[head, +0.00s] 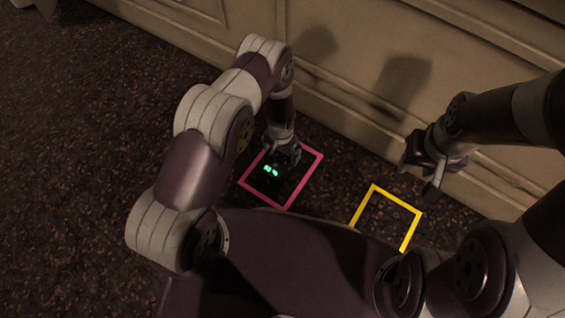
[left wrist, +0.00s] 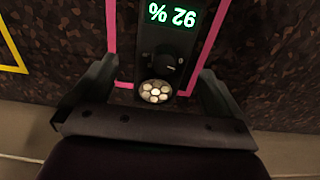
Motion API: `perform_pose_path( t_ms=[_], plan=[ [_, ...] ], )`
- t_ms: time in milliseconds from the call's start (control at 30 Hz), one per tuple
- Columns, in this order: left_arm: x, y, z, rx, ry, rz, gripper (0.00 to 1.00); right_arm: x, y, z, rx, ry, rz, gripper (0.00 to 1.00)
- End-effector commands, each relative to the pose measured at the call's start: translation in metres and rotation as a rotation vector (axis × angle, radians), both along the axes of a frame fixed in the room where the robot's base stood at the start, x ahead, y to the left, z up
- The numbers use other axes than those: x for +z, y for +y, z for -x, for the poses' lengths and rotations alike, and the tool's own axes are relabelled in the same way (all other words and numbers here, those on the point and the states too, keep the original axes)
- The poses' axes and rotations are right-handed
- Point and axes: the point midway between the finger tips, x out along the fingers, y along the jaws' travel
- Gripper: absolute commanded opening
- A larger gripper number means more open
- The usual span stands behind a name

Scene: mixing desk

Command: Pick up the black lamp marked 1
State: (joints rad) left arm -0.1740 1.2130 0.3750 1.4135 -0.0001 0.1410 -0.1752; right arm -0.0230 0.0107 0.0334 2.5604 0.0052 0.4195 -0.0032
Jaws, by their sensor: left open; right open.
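A black lamp (left wrist: 170,45) lies on the dark carpet inside the pink square. In the left wrist view it has a green "92 %" readout, a round knob and a cluster of white lights at its near end. In the head view the lamp (head: 270,172) is mostly dark with small green digits. No mark 1 can be made out. My left gripper (head: 283,152) is open right over the lamp. In the left wrist view its fingers (left wrist: 157,72) stand on either side of the lamp's near end, apart from it. My right gripper (head: 428,172) is open and empty, above the floor at the right.
The pink square outline (head: 307,172) surrounds the lamp on the carpet. A yellow square outline (head: 414,222) to its right is empty. A pale panelled wall (head: 350,105) runs close behind both squares. The carpet (head: 60,150) at the left is clear.

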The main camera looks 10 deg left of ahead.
Motion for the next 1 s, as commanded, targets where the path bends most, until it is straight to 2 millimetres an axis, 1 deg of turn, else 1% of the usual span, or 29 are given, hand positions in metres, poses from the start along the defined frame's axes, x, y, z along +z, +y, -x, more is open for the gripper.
perform_pose_path(
  t_ms=[33, 167, 267, 367, 433, 500, 667, 767, 800, 867, 900, 967, 1000],
  plan=[
    [-0.013, 0.000, 0.000, 0.000, -0.001, 0.000, 1.00, -0.010, 0.000, 0.000, 0.000, 0.000, 0.000, 0.43],
    [-0.022, 0.000, -0.001, 0.001, -0.002, 0.001, 1.00, -0.016, 0.000, 0.000, 0.000, -0.001, 0.000, 0.43],
    [-0.038, 0.000, -0.002, 0.001, -0.001, 0.000, 1.00, -0.031, 0.000, 0.000, 0.000, -0.001, 0.000, 0.43],
    [-0.061, 0.001, -0.004, 0.001, -0.001, 0.000, 1.00, -0.053, 0.000, 0.000, 0.000, -0.001, 0.000, 0.43],
    [-0.070, 0.001, -0.004, 0.001, -0.001, 0.000, 1.00, -0.059, 0.000, 0.000, 0.000, 0.000, 0.000, 0.43],
    [-0.072, 0.001, -0.004, 0.001, -0.001, 0.001, 1.00, -0.059, 0.000, 0.000, 0.000, 0.000, 0.000, 0.43],
    [-0.068, 0.001, -0.004, 0.001, -0.001, 0.001, 1.00, -0.055, 0.000, 0.000, 0.000, -0.001, 0.000, 0.43],
    [-0.068, 0.001, -0.004, 0.001, -0.001, 0.001, 0.71, -0.055, 0.000, 0.000, 0.000, -0.001, 0.000, 0.43],
    [-0.068, 0.001, -0.004, 0.001, -0.001, 0.001, 0.58, -0.055, 0.000, 0.000, 0.000, -0.001, 0.000, 0.43],
    [-0.068, 0.001, -0.004, 0.001, -0.001, 0.001, 0.38, -0.055, 0.000, 0.000, 0.000, -0.001, 0.000, 0.43],
    [-0.068, 0.001, -0.004, 0.001, -0.001, 0.001, 0.25, -0.055, 0.000, 0.000, 0.000, -0.001, 0.000, 0.43],
    [-0.068, 0.001, -0.004, 0.001, -0.001, 0.001, 0.06, -0.055, 0.000, 0.000, 0.000, -0.001, 0.000, 0.43],
    [-0.067, 0.000, -0.005, 0.001, -0.003, 0.001, 0.01, -0.055, 0.000, 0.000, 0.000, -0.001, 0.000, 0.43]
  ],
)
